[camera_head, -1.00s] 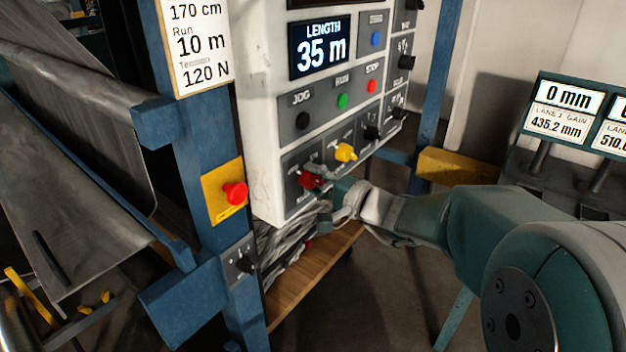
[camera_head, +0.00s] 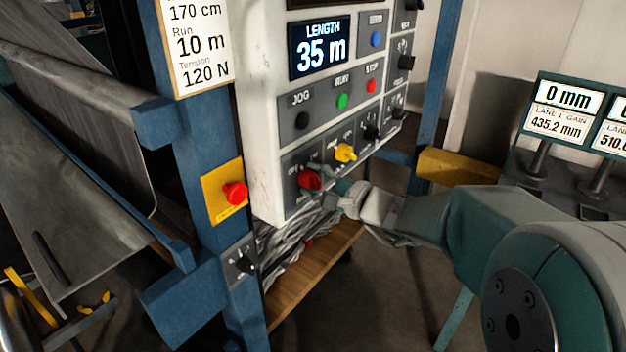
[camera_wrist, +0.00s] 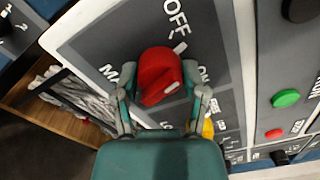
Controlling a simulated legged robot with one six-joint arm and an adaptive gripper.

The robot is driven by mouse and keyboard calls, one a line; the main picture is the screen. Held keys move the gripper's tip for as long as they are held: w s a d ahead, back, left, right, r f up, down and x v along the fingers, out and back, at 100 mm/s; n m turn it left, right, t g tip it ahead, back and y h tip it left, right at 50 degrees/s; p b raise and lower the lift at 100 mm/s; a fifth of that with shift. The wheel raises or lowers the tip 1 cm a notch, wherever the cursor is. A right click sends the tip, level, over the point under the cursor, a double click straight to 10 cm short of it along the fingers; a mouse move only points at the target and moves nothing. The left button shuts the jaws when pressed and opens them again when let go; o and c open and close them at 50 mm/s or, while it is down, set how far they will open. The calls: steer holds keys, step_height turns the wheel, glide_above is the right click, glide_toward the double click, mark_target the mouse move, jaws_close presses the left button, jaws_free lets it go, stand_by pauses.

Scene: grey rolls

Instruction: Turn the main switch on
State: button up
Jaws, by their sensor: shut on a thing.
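The main switch is a red rotary knob (camera_head: 309,180) on a dark plate low on the white control cabinet. In the wrist view the red knob (camera_wrist: 158,72) sits beside the printed words OFF above and ON to its right. A light line on its raised grip runs diagonally, up toward the right; the exact setting is hard to tell. My gripper (camera_wrist: 160,95) has a finger on each side of the knob and is shut on it. In the head view my gripper (camera_head: 335,184) reaches the knob from the right and hides part of the plate.
A yellow knob (camera_head: 345,153) is close to the right of my gripper. Black, green and red buttons sit above. A red emergency button (camera_head: 235,194) is on the blue post at left. Grey cables (camera_head: 290,236) and a wooden shelf (camera_head: 315,270) lie below.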

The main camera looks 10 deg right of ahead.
steer(key=m, duration=0.6)
steer(key=shift+f+m, duration=0.25)
steer(key=shift+m, duration=0.05)
steer(key=m, duration=0.6)
steer(key=shift+m, duration=0.3)
steer(key=o, duration=1.2)
steer(key=shift+c, duration=0.2)
steer(key=shift+r, duration=0.1)
